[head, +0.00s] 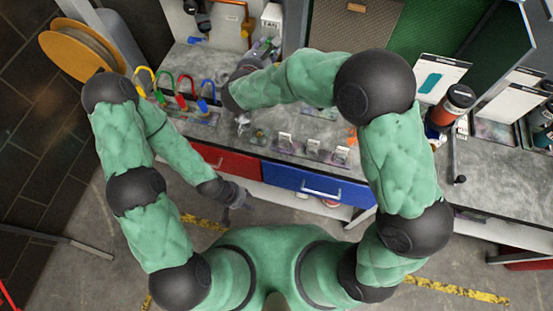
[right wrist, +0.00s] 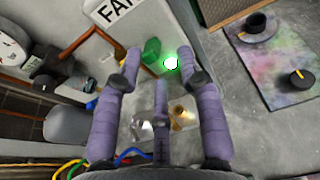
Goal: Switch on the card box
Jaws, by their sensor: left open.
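A white card lettered "FAN" (head: 272,18) stands at the back of the bench; part of it shows at the top of the right wrist view (right wrist: 112,11). Below it there, a green part (right wrist: 151,50) and a glowing green light (right wrist: 171,63) show between my fingertips. My right gripper (right wrist: 158,56) has its fingers spread on either side of them; I cannot tell whether they touch. In the head view my right gripper (head: 265,48) is at the bench's back, partly hidden by its own arm. My left gripper (head: 238,202) is open and empty before the drawers.
Yellow, green, red and blue hooped items (head: 184,92) stand on the bench to the left. A red drawer (head: 228,162) and a blue drawer (head: 312,186) are below the bench top. A dark can with an orange band (head: 455,103) stands at right.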

